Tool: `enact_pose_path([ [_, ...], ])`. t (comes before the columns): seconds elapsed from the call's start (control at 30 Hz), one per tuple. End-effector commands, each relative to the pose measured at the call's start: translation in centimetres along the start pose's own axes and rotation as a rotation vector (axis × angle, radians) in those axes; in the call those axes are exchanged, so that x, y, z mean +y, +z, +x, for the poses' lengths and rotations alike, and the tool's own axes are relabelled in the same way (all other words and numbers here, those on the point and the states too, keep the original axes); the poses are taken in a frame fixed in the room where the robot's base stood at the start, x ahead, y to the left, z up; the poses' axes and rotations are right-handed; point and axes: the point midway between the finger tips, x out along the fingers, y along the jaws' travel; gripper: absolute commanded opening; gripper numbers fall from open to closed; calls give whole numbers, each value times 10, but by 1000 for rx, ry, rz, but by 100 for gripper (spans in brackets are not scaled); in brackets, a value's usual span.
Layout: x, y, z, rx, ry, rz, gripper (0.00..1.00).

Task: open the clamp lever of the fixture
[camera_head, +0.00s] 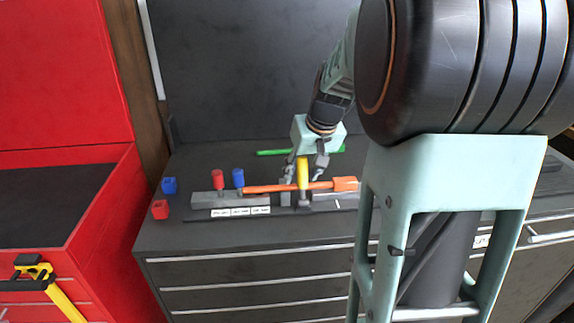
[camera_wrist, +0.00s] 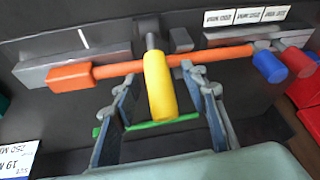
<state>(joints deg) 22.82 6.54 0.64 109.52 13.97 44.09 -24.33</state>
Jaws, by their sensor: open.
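The fixture is a low grey block (camera_head: 230,200) on the dark bench, with a yellow handle (camera_head: 303,172) on a grey stem. The handle shows large in the wrist view (camera_wrist: 160,88). A long orange bar (camera_head: 270,188) with a thick orange end block (camera_head: 345,184) runs along the fixture; in the wrist view the bar (camera_wrist: 215,55) passes beyond the yellow handle. I cannot tell for certain which is the clamp lever. My gripper (camera_wrist: 163,82) is open, with one finger on each side of the yellow handle. A gap shows on both sides.
Red (camera_head: 218,178) and blue (camera_head: 238,178) knobs stand at the fixture's left end. A green bar (camera_head: 272,152) lies behind. Small blue (camera_head: 169,185) and red (camera_head: 160,209) cubes sit at the bench's left edge. A red cabinet (camera_head: 105,220) stands left.

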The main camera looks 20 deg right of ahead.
Motion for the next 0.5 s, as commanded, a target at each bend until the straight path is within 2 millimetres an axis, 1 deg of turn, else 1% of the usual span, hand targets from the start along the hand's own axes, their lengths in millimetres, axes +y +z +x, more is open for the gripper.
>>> enact_pose_path([
  [0.23,0,0,1,0,0,0,39],
  [0.5,0,0,0,0,0,0,9],
])
